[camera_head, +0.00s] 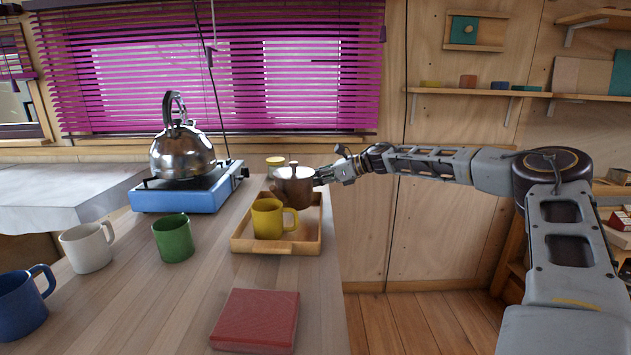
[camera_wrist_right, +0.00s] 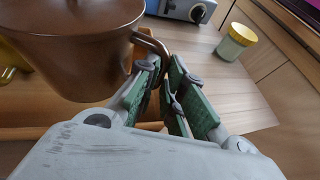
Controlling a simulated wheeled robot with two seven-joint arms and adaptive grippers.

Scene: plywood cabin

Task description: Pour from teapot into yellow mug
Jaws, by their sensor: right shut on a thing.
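The brown metal teapot (camera_head: 294,188) is held just behind and above the yellow mug (camera_head: 267,219), and it hides part of the tray. My right gripper (camera_head: 325,176) is shut on the teapot's handle at its right side. In the right wrist view the teapot (camera_wrist_right: 75,45) fills the upper left, and its handle lies between the green-padded fingers (camera_wrist_right: 165,88). The yellow mug stands upright in the wooden tray (camera_head: 276,247), its handle to the right; a bit of it shows at the left edge of the wrist view (camera_wrist_right: 8,62). My left gripper is not in view.
A steel kettle (camera_head: 182,152) stands on a blue stove (camera_head: 188,192) at the back left. A green mug (camera_head: 173,238), a white mug (camera_head: 87,247) and a blue mug (camera_head: 22,303) stand at left. A red book (camera_head: 256,318) lies in front; a small jar (camera_head: 275,164) stands behind the teapot.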

